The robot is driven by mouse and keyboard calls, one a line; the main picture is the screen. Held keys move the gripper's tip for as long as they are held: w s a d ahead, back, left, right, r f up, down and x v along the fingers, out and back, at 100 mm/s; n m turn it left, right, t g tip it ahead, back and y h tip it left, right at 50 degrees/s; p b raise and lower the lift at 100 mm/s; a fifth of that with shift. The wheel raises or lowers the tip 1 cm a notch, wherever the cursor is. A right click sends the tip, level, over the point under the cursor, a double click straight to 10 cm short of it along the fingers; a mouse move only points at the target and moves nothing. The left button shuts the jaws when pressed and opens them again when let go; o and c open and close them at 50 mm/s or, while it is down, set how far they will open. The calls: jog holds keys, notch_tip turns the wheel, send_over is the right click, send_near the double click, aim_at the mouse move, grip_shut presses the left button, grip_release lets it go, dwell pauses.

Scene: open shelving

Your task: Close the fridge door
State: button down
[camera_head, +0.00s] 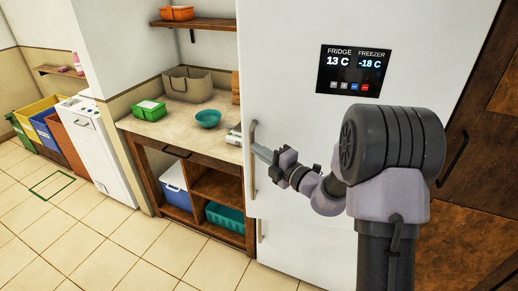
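The fridge (300,122) is tall and white, with a black display reading fridge 13 C and freezer -18 C. Its upper door has a vertical handle (252,158) near the left edge. The door looks about flush with the front, but I cannot tell whether a small gap is there. My gripper (262,154) is at the right side of this handle, its fingers pointing left. Whether it touches the handle is unclear, and the finger opening is too small to see. The lower door has its own handle (261,231).
Left of the fridge stands a counter (170,128) with a green box (149,110), a teal bowl (208,118) and a basket (187,84). A brown cabinet (482,150) is on the right. The tiled floor (120,250) at front left is clear.

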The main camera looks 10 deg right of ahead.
aim_at(263, 127)
jog(key=shift+w+d+f, duration=0.1)
jog(key=shift+w+d, duration=0.1)
jog(key=shift+w, duration=1.25)
jog(key=w+d+h+p, duration=0.1)
jog(key=w, duration=0.2)
jog(key=w+d+m+t+h+p, duration=0.1)
jog(key=w+p, duration=0.1)
jog(key=w, duration=0.1)
jog(key=w+d+m+t+h+p, duration=0.1)
jog(key=w+d+p, duration=0.1)
jog(key=w, duration=0.1)
jog(key=shift+w+r+h, duration=0.3)
jog(key=shift+w+r, duration=0.1)
jog(key=shift+r, duration=0.1)
jog(key=shift+m, duration=0.3)
